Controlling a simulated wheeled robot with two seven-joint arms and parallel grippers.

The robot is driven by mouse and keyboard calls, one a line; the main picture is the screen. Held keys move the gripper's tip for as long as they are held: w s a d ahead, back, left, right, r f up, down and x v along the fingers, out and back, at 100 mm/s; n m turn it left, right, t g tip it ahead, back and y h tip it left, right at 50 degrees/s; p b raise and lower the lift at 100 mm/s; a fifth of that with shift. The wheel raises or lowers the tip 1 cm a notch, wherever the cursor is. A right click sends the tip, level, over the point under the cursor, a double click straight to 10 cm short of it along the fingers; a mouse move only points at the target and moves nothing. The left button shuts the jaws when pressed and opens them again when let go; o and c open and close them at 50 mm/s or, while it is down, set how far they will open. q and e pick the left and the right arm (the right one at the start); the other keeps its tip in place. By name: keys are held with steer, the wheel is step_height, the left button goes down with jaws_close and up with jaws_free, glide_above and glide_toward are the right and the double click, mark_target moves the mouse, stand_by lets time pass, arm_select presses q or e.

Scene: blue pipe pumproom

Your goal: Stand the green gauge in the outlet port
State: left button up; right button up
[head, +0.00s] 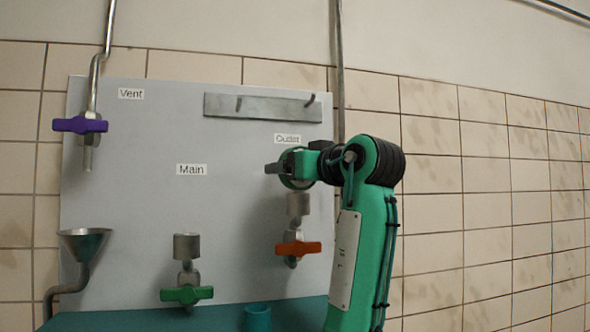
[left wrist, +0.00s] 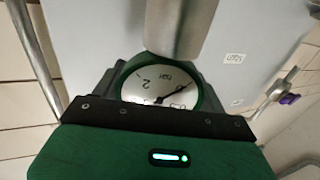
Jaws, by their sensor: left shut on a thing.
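The green gauge (left wrist: 165,85), with a white dial, sits between the jaws of my left gripper (left wrist: 158,100) in the left wrist view. In the head view my left gripper (head: 285,167) is at the board under the Outlet label, with the gauge's green rim (head: 296,184) partly hidden by it. The outlet port (head: 298,204) is a grey upright cup directly below the gauge, above an orange valve handle (head: 298,248). The port also shows as a grey cylinder (left wrist: 180,25) close to the gauge. I cannot tell whether the stem is inside the port. My right gripper is not in view.
The grey board (head: 130,215) carries a Main port (head: 187,246) with a green handle (head: 187,295), a Vent pipe with a purple handle (head: 80,124), a funnel (head: 84,243) and a hooked rail (head: 262,108). A teal cup (head: 257,317) stands below.

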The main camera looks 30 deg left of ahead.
arm_select(q)
steer(key=o, duration=1)
steer(key=shift+o, duration=0.8)
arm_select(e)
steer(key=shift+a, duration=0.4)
arm_select(q)
steer(key=shift+s+d, duration=0.1)
steer(key=shift+d, duration=0.1)
steer(key=b+v, duration=0.6)
steer(key=v, duration=0.7)
steer(key=shift+s+d, duration=0.15)
steer(key=shift+d, duration=0.05)
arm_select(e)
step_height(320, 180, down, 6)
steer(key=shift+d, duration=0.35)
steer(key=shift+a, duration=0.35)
